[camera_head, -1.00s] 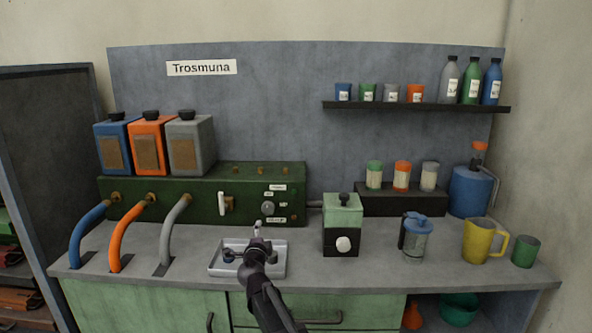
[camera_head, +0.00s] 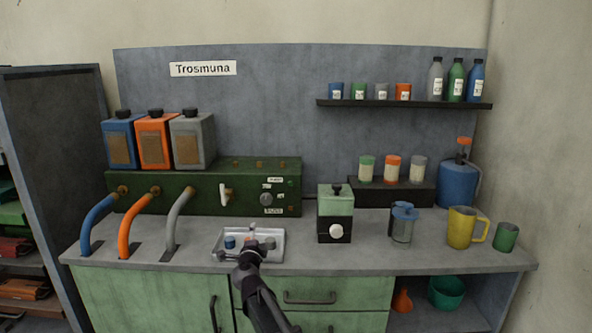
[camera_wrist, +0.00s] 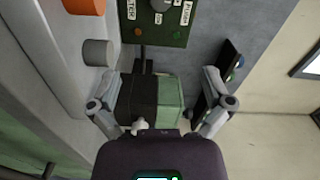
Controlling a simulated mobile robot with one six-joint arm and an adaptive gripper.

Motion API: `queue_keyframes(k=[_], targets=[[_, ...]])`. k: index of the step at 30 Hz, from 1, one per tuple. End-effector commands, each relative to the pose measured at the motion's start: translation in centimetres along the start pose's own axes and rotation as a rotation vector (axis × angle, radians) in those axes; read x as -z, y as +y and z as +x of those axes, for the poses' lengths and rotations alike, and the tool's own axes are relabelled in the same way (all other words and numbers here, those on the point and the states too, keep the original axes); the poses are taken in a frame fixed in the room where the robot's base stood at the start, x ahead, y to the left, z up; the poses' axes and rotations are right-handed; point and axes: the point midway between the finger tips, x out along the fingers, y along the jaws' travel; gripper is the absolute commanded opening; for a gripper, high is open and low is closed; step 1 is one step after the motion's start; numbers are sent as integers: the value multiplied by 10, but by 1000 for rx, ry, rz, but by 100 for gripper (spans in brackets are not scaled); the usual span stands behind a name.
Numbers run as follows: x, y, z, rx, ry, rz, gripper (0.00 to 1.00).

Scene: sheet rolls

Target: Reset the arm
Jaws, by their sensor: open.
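My arm reaches up from the bottom of the head view, and my gripper (camera_head: 246,248) is in front of the grey tray (camera_head: 274,256) on the counter. In the wrist view my gripper (camera_wrist: 160,103) has its two fingers spread wide, with nothing held between them. Beyond the fingers, the green and black box with a white knob shows in the wrist view (camera_wrist: 168,98); it stands upright on the counter in the head view (camera_head: 336,208), right of the tray and apart from my gripper.
A dark green machine (camera_head: 150,190) with blue, orange and grey pipes stands at the left. A blue-lidded jar (camera_head: 402,226), yellow jug (camera_head: 461,228) and green cup (camera_head: 506,237) stand at the right. A shelf (camera_head: 400,104) holds cups and bottles. The front right counter is clear.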

Motion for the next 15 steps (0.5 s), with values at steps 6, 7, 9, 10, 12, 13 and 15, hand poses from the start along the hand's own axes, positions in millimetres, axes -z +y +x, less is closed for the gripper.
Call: queue_keyframes(k=[6,7,9,10,12,13,15], targets=[[2,-1,0,11,-17,-15,100],[4,-2,0,14,-21,-20,100],[6,-2,0,23,-34,-33,100],[7,-3,0,27,-41,-39,100],[9,-3,0,35,-55,-54,100],[10,-4,0,40,-63,-61,100],[11,-5,-1,50,-84,-80,100]])
